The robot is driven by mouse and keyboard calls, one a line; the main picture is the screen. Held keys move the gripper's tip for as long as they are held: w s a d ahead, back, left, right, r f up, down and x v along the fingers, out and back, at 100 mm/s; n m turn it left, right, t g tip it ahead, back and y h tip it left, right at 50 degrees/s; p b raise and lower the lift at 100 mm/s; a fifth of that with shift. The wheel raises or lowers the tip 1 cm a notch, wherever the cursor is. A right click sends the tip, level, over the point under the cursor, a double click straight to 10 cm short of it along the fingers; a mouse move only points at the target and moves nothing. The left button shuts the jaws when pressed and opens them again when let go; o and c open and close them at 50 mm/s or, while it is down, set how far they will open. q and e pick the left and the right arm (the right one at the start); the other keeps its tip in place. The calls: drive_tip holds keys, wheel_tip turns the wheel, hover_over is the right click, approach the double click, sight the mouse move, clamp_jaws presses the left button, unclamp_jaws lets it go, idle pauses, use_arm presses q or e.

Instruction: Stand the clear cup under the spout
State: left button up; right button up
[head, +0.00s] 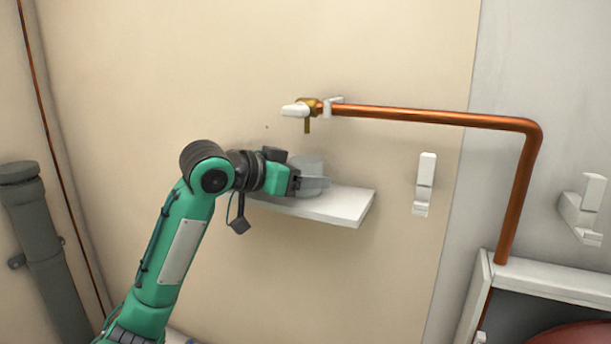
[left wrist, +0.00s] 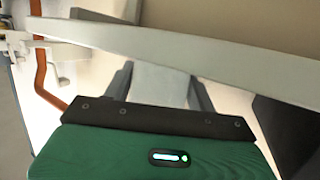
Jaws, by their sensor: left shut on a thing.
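The clear cup (head: 309,164) is a faint, see-through shape at the white shelf (head: 345,206), below the brass spout (head: 307,125). It looks upright. My left gripper (head: 314,182) reaches in from the left and is shut on the cup, hiding part of it. I cannot tell whether the cup's base touches the shelf. In the left wrist view, my gripper's fingers (left wrist: 158,88) show below the pale shelf edge (left wrist: 190,57), with a pale patch between them. My right gripper is not in view.
A copper pipe (head: 430,116) runs right from the tap, then bends down. The white tap handle (head: 294,110) points left. White brackets (head: 424,183) are on the wall to the right. The shelf's right part is clear. A grey pipe (head: 42,255) stands at far left.

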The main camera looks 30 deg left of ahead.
use_arm(q)
drive_tip(key=o, duration=0.9)
drive_tip(key=shift+o, duration=1.3)
drive_tip(key=b+v, duration=0.6)
drive_tip(key=v, duration=0.8)
drive_tip(key=shift+d, duration=0.15)
